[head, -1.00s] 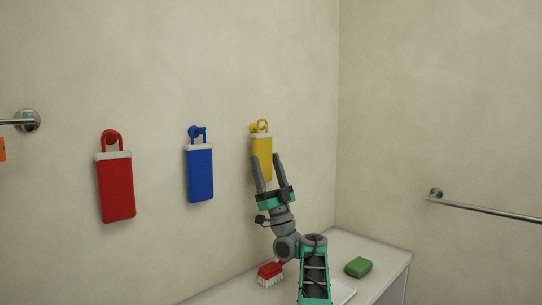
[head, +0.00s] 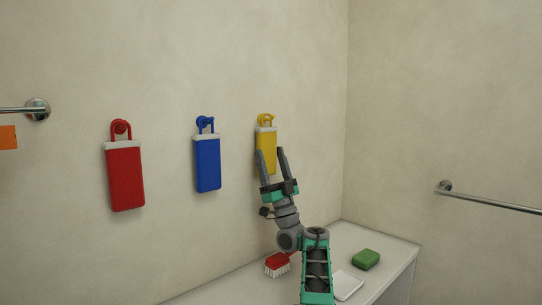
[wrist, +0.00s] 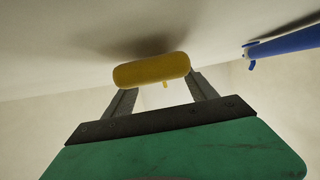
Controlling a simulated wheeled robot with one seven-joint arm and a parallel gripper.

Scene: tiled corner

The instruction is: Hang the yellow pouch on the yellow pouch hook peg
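The yellow pouch (head: 267,140) has a pale top band and a yellow loop. It hangs nearly upright against the wall with its loop at the yellow hook peg (head: 262,118). The loop appears to be around the peg, but the overlap is too small to be sure. My gripper (head: 270,151) is just below and in front of the pouch, fingers pointing up and spread apart. In the wrist view the rounded pouch end (wrist: 152,70) lies above the spread fingers (wrist: 165,85) and covers the left fingertip. The pouch is not visibly clamped.
A blue pouch (head: 207,165) and a red pouch (head: 125,177) hang on pegs to the left. Below is a white counter (head: 393,255) with a red brush (head: 277,262), a green block (head: 366,258) and a white dish (head: 347,284). A metal bar (head: 490,203) is at right.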

